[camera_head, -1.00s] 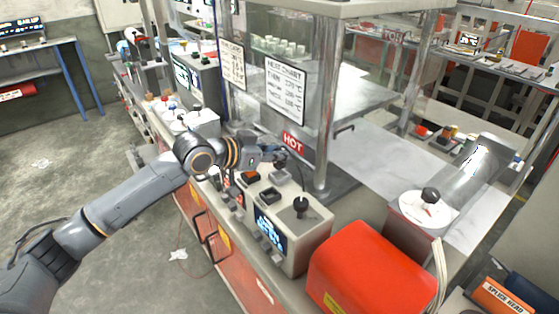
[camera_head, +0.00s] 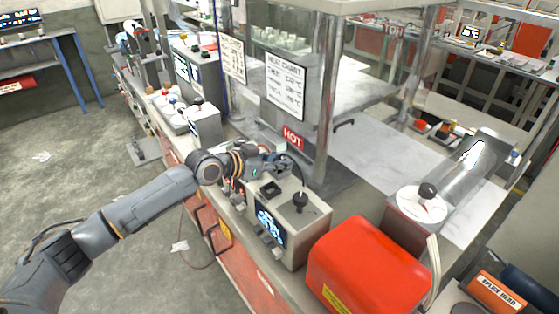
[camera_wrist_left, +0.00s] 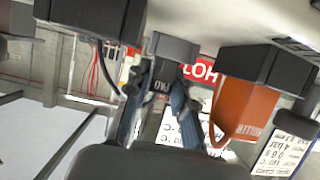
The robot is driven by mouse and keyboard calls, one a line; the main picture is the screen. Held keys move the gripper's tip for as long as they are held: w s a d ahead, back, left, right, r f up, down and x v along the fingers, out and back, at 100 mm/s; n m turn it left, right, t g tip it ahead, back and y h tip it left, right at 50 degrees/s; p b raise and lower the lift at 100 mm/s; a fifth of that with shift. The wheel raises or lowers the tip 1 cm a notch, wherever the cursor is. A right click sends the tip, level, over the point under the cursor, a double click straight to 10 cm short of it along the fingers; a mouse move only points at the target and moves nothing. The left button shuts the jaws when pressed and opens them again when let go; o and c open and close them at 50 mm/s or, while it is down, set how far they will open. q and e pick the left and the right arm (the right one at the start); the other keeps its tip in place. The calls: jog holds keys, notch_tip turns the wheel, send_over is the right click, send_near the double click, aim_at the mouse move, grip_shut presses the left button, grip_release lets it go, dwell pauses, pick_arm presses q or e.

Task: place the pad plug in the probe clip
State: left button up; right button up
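My left gripper (camera_head: 284,165) is just above the back of the grey instrument box (camera_head: 290,228), partly hiding its top. In the left wrist view, tilted and upside down, its blue-grey fingers (camera_wrist_left: 155,80) stand either side of a small grey labelled piece, perhaps the pad plug, below a dark grey block (camera_wrist_left: 175,48). Whether they press on it is unclear. An orange piece (camera_wrist_left: 243,105) with a black block (camera_wrist_left: 265,68) is beside them, apart from the fingers. I cannot tell which part is the probe clip. The right gripper is not in view.
A black knob (camera_head: 300,199) and a dark socket (camera_head: 270,188) are on the box top. A red case (camera_head: 370,265) stands close on the right. A glass-walled cabinet with a red HOT sign (camera_head: 293,138) rises behind. Bottles (camera_head: 172,108) stand at left.

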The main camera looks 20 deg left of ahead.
pick_arm(q)
jog(key=shift+o, duration=1)
jog(key=shift+r, duration=0.25)
jog(key=b+v, duration=0.2)
jog(key=v, duration=1)
jog(key=shift+b, duration=0.4)
